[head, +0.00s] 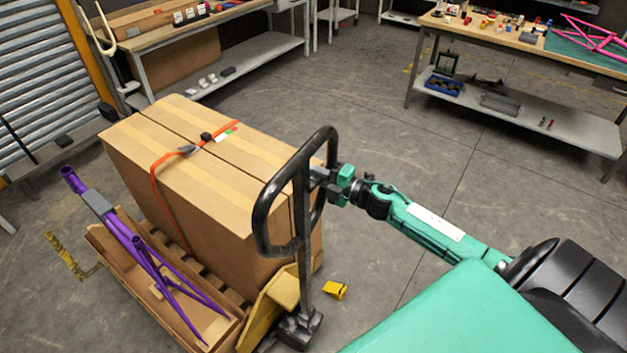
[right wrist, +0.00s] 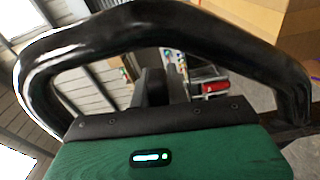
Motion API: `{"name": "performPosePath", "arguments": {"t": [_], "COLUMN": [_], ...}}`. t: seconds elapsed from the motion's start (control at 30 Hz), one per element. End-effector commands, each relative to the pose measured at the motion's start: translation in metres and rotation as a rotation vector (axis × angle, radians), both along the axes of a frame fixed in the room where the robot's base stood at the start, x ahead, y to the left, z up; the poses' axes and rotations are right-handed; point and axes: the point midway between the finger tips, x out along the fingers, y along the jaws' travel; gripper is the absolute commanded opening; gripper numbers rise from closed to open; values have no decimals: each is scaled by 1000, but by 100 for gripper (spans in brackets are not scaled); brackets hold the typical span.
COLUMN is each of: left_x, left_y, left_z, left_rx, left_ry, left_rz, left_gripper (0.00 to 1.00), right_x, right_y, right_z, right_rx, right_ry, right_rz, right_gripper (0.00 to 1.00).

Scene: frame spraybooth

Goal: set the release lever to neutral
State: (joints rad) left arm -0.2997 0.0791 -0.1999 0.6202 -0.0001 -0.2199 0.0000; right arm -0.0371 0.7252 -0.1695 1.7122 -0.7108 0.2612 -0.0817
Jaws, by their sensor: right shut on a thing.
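The pallet truck's black loop handle (head: 265,215) stands upright in the middle of the head view, in front of a strapped carton. My right gripper (head: 322,174) reaches in from the right to the upper part of the loop. In the right wrist view, the loop (right wrist: 160,30) arches across in front of my right gripper (right wrist: 163,88), whose dark fingers point into the loop opening. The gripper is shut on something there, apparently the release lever. The lever is mostly hidden by the fingers, so its position cannot be read. My left gripper is out of view.
The large carton (head: 215,185) with an orange strap stands on a pallet beside the handle. Purple frame tubes (head: 135,250) lie in an open box (head: 115,255) at left. A yellow block (head: 335,290) lies on the floor. Workbenches line the back; the floor between is clear.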

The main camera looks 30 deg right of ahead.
Motion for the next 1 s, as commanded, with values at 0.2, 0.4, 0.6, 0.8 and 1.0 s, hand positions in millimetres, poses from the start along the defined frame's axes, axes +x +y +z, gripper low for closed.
{"name": "performPosePath", "arguments": {"t": [0.2,0.4,0.6,0.8,1.0], "left_x": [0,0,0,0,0], "left_y": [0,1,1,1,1], "left_z": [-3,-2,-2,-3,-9], "left_rx": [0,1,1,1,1], "left_ry": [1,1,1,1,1], "left_rz": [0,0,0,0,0], "left_gripper": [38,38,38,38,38], "right_x": [0,0,0,0,-11], "right_y": [0,0,0,0,-6], "right_z": [5,5,5,5,3], "right_rx": [-75,-72,-71,-70,-71], "right_ry": [-38,-36,-36,-36,-35], "right_rz": [0,0,0,0,0], "right_gripper": [0,0,38,38,38]}}
